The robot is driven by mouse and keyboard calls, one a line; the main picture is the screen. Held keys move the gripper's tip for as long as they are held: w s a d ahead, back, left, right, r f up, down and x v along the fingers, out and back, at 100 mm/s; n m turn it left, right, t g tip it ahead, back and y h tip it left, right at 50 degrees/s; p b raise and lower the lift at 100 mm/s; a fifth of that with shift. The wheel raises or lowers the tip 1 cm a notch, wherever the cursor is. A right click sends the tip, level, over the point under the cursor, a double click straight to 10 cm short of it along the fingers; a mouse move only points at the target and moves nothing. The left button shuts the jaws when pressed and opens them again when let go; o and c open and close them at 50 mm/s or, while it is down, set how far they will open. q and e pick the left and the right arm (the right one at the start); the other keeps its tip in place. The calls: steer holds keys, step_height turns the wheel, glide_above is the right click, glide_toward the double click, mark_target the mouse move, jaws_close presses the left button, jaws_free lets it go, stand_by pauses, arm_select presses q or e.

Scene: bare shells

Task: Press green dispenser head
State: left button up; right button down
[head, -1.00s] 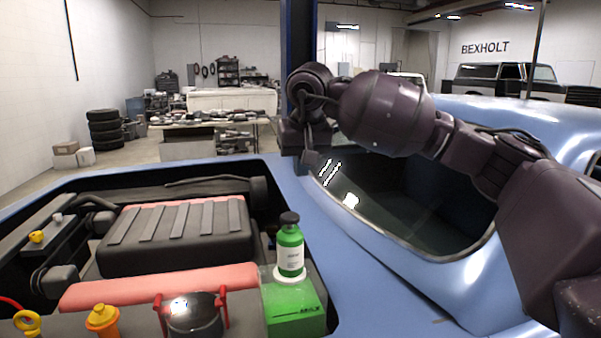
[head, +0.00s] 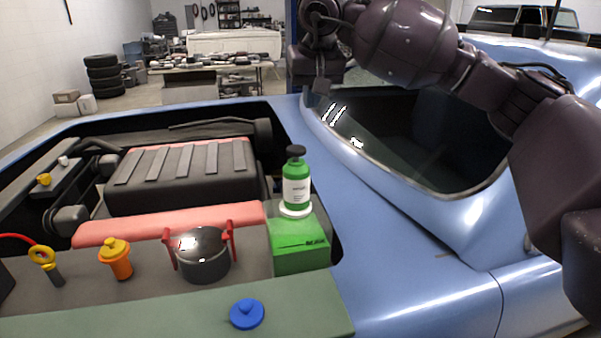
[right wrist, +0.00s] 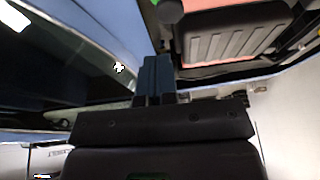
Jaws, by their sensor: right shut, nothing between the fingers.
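A green bottle (head: 297,192) with a white label and a black top (head: 295,151) stands upright on a white round base (head: 295,211). The base is on a green box (head: 299,246) at the right of the engine bay. My right gripper (head: 316,91) is at the upper middle, above the windscreen's near edge, apart from the bottle and farther back. Its fingers also show in the right wrist view (right wrist: 156,68), closed together and empty. A dark round shape at that view's top edge may be the bottle's top. My left gripper is out of view.
A black pot (head: 203,262) with red handles, an orange-capped part (head: 116,258), a yellow ring dipstick (head: 42,257) and a blue cap (head: 247,313) are at the front. A ribbed black cover (head: 180,180) lies behind. The blue car body (head: 385,255) right of the bottle is clear.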

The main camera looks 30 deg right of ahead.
step_height(320, 180, down, 2)
steer(key=t+b, duration=0.2)
steer(key=b, duration=0.3)
steer(key=t+h+b, duration=0.1)
steer(key=t+b, duration=0.3)
steer(key=b, duration=0.3)
glide_above(301, 149)
steer(key=s, duration=0.3)
step_height(301, 149, down, 6)
steer(key=r, duration=0.1)
steer(key=f, duration=0.2)
steer(key=shift+w+a+f, duration=0.3)
steer(key=shift+f, duration=0.7)
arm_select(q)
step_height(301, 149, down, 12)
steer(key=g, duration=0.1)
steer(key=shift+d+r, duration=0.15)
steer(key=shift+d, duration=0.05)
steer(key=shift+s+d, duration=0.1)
